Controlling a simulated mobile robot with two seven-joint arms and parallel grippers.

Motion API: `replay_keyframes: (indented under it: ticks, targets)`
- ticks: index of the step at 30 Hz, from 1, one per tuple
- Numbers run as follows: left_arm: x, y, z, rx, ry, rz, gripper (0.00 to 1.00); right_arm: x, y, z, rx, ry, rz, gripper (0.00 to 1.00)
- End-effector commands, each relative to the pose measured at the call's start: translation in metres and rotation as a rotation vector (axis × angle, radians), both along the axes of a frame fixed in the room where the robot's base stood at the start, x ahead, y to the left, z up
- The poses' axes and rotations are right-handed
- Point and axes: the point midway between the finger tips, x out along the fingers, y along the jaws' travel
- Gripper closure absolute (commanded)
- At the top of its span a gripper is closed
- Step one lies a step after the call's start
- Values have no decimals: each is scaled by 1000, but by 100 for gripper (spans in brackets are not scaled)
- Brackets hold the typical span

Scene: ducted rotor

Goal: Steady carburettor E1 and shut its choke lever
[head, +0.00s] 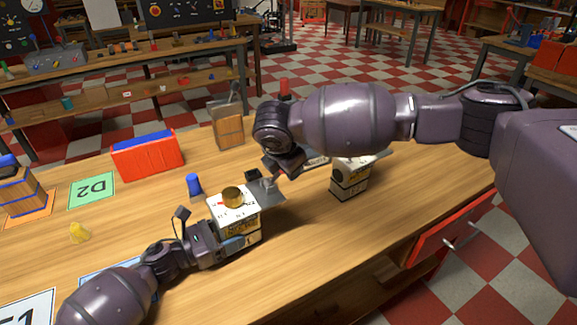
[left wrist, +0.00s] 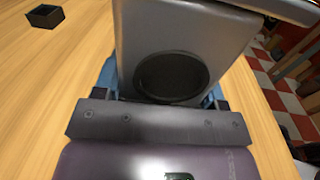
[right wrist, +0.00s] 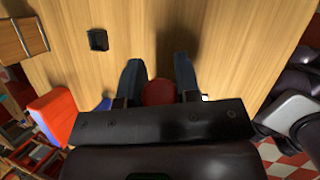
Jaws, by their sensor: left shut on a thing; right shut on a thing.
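The carburettor (head: 238,222), a pale box with a brass round cap on top and a grey plate at its right, stands upright on the bench. Its lettering is too small to read surely. My left gripper (head: 236,243) is shut on its lower near side. In the left wrist view the carburettor (left wrist: 205,40) shows a grey face with a dark round bore between the blue fingers. My right gripper (head: 270,183) is at the plate's far edge. In the right wrist view a red knob (right wrist: 158,92), seemingly the choke lever's, sits between its fingers; the lever's arm is hidden.
A second similar box (head: 350,178) stands to the right, partly behind my right arm. The front right bench is clear.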

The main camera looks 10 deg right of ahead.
Motion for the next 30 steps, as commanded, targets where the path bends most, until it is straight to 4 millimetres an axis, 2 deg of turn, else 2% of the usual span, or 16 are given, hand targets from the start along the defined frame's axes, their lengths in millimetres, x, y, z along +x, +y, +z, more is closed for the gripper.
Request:
replay_keyframes:
  ticks: [20, 30]
  targets:
    - [0, 0, 0, 0, 0, 0, 68, 0, 1, 2, -23, -9, 1, 100]
    - [0, 0, 0, 0, -1, 0, 68, -2, 6, 9, -142, -49, 4, 100]
